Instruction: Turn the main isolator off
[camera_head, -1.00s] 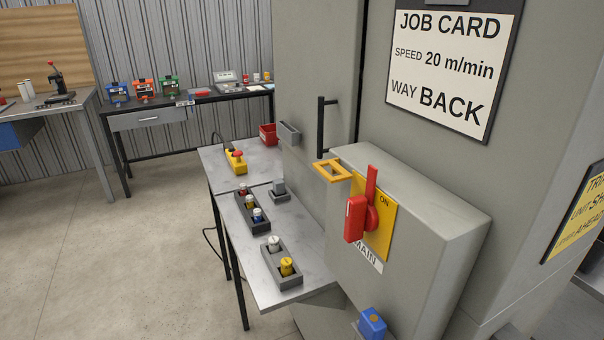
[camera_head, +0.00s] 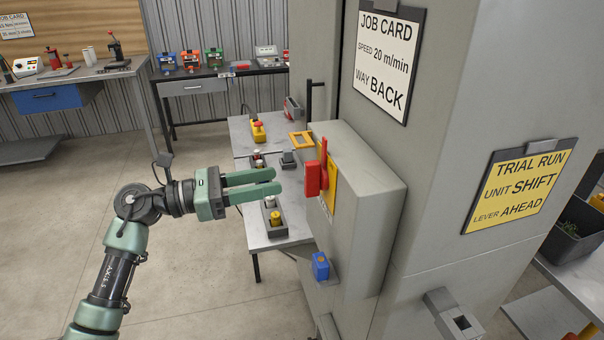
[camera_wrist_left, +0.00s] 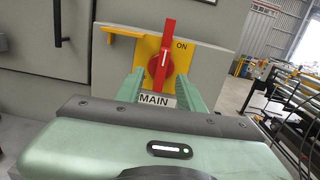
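The main isolator is a red rotary handle (camera_head: 316,176) on a yellow plate (camera_head: 329,190), on the side of a grey box (camera_head: 362,190). In the left wrist view the red handle (camera_wrist_left: 163,55) stands upright, pointing to the ON mark, above a MAIN label (camera_wrist_left: 157,100). My left gripper (camera_head: 277,182) is open and empty, its green fingers pointing at the handle from the left, a gap apart from it. In the left wrist view the fingers (camera_wrist_left: 163,88) stand either side of the handle's lower part. My right gripper is not in view.
A yellow hasp bracket (camera_head: 301,139) sticks out beside the handle. A blue padlock-like block (camera_head: 320,266) sits on a small ledge below the box. A narrow metal table (camera_head: 268,240) with button trays stands behind my gripper. Open floor lies to the left.

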